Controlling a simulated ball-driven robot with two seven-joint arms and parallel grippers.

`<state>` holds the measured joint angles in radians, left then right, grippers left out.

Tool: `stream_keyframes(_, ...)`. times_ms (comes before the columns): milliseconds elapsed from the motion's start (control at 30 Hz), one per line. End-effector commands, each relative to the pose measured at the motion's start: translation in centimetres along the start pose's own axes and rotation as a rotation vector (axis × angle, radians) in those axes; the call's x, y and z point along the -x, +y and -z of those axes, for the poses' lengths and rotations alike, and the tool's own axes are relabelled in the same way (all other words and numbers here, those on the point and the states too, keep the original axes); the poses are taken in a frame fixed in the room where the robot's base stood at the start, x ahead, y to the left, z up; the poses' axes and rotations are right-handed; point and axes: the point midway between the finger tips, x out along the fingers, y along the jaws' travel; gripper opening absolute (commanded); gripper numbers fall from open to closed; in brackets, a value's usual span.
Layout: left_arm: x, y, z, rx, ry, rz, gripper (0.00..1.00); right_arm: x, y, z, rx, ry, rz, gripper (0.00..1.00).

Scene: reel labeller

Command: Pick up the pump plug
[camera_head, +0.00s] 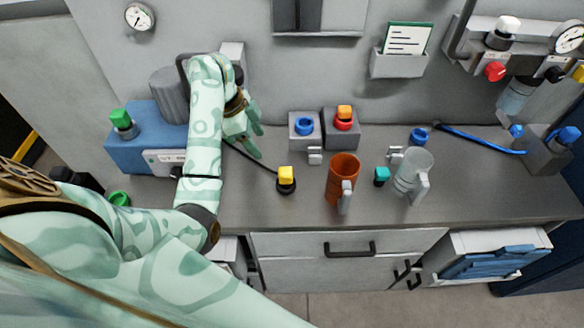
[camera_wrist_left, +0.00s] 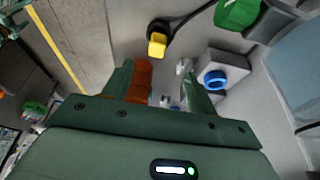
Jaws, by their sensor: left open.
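The pump plug appears to be the yellow-topped piece with a black base (camera_head: 286,175), standing on the grey worktop. A black cable runs from it back toward the blue pump unit (camera_head: 140,150). The yellow top also shows in the left wrist view (camera_wrist_left: 157,44), beyond the fingers. My left gripper (camera_head: 256,139) is open and empty, above the worktop, to the left of the plug and further back. It is apart from the plug. Its two fingers show in the left wrist view (camera_wrist_left: 160,88). My right gripper is not in view.
An orange mug (camera_head: 341,178) stands right of the plug, with a clear mug (camera_head: 411,175) beyond it. Behind are grey blocks with a blue ring (camera_head: 304,126) and a red and orange top (camera_head: 344,118). A small teal piece (camera_head: 381,176) stands between the mugs.

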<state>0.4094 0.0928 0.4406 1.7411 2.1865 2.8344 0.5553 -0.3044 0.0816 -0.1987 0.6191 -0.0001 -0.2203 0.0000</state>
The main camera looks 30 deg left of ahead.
Motion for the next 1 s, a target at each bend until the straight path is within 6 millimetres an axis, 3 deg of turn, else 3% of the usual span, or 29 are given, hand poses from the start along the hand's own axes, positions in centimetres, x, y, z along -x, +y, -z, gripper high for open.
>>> stream_keyframes(67, -0.6, 0.1, 0.6, 0.01, 0.032, -0.012, 0.58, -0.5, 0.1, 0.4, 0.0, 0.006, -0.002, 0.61)
stream_keyframes(233, -4.6, 0.3, 0.6, 0.012, 0.037, -0.017, 0.58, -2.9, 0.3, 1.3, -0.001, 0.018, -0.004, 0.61)
stream_keyframes(433, -9.2, 0.4, 0.8, 0.011, 0.034, -0.016, 0.58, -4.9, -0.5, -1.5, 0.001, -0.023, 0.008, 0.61)
stream_keyframes(533, -10.5, 0.3, 0.8, 0.011, 0.032, -0.014, 0.58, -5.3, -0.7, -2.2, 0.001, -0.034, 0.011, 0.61)
stream_keyframes(700, -11.6, 0.4, 0.9, 0.011, 0.03, -0.012, 0.58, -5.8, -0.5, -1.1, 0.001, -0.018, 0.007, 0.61)
stream_keyframes(1000, -16.0, 0.9, 1.0, 0.01, 0.029, -0.013, 0.58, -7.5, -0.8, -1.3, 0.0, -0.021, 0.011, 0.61)
